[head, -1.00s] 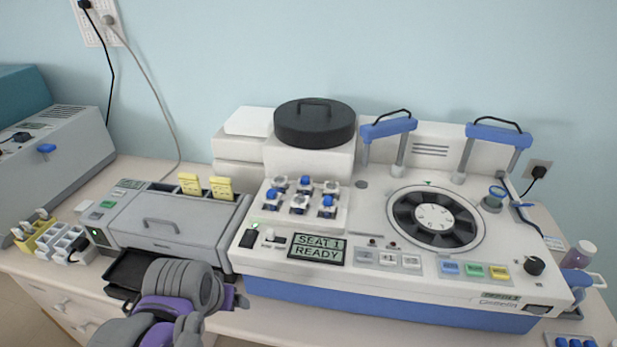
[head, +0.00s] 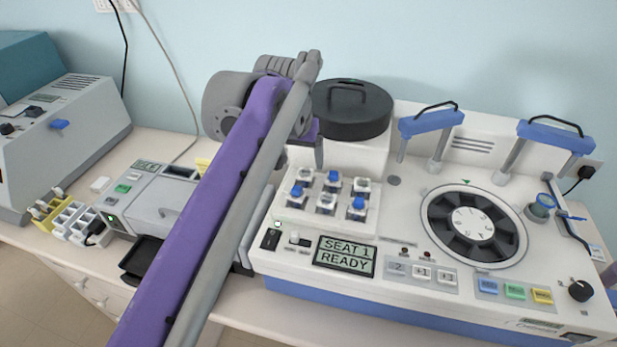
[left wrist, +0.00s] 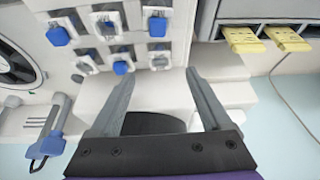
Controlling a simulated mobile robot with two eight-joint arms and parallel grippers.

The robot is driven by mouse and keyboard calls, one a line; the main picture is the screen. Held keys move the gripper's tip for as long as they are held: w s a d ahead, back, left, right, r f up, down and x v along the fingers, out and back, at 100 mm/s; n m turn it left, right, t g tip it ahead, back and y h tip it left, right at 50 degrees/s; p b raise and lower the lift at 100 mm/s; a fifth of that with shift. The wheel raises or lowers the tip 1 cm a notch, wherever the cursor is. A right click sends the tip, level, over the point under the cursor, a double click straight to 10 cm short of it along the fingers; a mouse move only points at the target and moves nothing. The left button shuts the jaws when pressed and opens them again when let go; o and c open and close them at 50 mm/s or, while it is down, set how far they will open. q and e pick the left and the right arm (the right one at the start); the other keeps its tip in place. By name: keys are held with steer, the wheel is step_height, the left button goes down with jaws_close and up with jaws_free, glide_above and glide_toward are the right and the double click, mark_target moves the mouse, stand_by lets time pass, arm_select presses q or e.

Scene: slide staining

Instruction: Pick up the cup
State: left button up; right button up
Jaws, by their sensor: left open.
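Several small white cups with blue or grey tops sit in two rows on the white machine; one with a blue top (head: 358,203) is at the front right of the group. I cannot tell which is meant. My left gripper (head: 302,155) is above and behind the two rows, partly hidden by its own arm. In the left wrist view its open fingers (left wrist: 160,80) have nothing between them, and a blue-topped cup (left wrist: 121,67) is just past the fingertips. My right gripper is not in view.
A black round lid (head: 352,112) lies behind the rows. A rotor (head: 472,225) and two blue handles (head: 432,122) are to the right. A grey printer-like device (head: 160,205) stands left, partly behind my arm. Yellow tabs (left wrist: 245,40) stick out from it.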

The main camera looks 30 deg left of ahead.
mark_target(305, 187)
arm_select(q)
steer(key=shift+w+a+f, duration=0.15)
steer(key=shift+w+f, duration=0.4)
steer(key=shift+f, duration=0.2)
steer(key=x, duration=0.5)
steer(key=shift+s, duration=0.1)
steer(key=shift+c, duration=0.3)
jaws_close()
steer(key=shift+r, duration=0.1)
step_height(305, 187, up, 10)
steer(key=shift+p, duration=0.35)
